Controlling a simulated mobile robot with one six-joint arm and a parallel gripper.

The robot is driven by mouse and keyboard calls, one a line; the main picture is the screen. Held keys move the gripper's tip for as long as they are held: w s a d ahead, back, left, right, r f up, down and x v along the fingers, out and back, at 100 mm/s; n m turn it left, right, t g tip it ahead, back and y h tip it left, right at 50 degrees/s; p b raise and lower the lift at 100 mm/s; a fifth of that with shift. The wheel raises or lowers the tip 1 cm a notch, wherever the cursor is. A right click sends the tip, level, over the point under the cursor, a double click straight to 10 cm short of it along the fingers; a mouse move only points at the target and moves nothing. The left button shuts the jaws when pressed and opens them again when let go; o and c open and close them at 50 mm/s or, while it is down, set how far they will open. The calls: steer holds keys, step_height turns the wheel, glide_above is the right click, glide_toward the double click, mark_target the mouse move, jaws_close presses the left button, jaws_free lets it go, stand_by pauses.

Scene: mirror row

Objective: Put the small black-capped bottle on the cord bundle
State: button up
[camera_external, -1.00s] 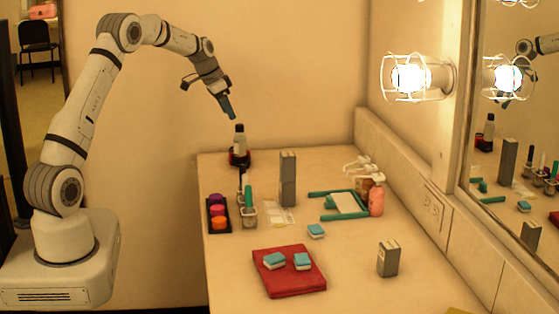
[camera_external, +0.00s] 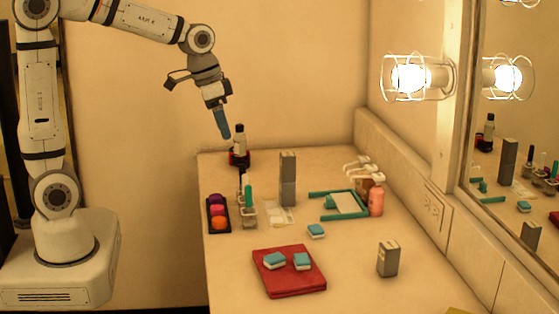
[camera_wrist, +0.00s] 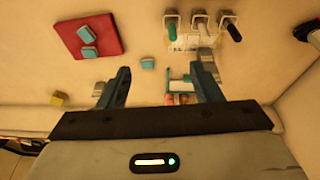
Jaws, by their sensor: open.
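The small black-capped bottle (camera_external: 239,138), with a pale body, stands upright at the back left of the counter. It appears to rest on a dark, reddish bundle (camera_external: 238,160), which looks like the cord bundle; the mirror reflection also shows it above the bundle. The contact is too small to see clearly. My gripper (camera_external: 224,132) is just left of the bottle, pointing down, its tips near cap height. In the wrist view my gripper (camera_wrist: 164,82) has its two blue fingers wide apart, with nothing held. A dark item at that view's right edge is unclear.
Brush cups (camera_external: 248,215), a colour palette (camera_external: 218,214) and a tall grey box (camera_external: 288,180) stand in front of the bundle. A teal-edged tray (camera_external: 325,194), pump bottles and a red book (camera_external: 290,285) are farther right and forward. A wall lamp and mirror are at right.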

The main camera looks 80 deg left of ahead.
steer(key=s+d+f, duration=0.3)
steer(key=s+d, duration=0.9)
steer(key=s, duration=0.3)
steer(key=shift+f+m, duration=0.4)
steer(key=shift+w, duration=0.1)
